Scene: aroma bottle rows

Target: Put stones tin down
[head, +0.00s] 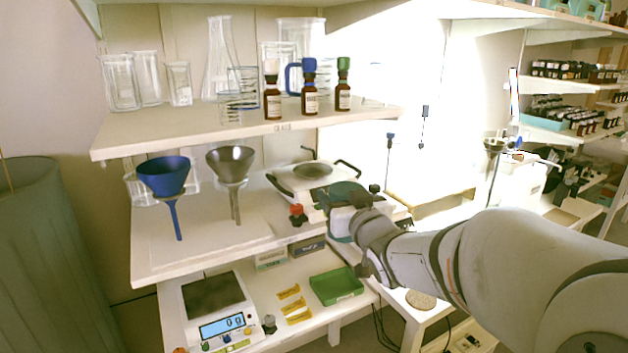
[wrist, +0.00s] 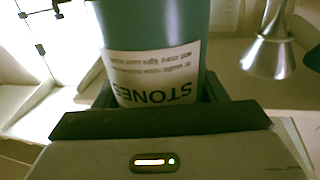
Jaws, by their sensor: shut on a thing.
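The stones tin (wrist: 152,28) is a teal cylinder with a white label reading STONES, upside down in the wrist view. My gripper (wrist: 155,98) is shut around it there. In the head view the teal tin (head: 346,192) shows partly, at the end of my arm near the right end of the middle shelf (head: 160,262). My gripper (head: 350,205) hides part of it. I cannot tell whether the tin touches a surface.
A white device with a round plate (head: 313,170) stands close behind the tin. A blue funnel (head: 164,175) and a metal funnel (head: 230,162) stand to the left. Bottles (head: 272,103) and glassware fill the upper shelf. A scale (head: 218,310) and green tray (head: 336,286) sit below.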

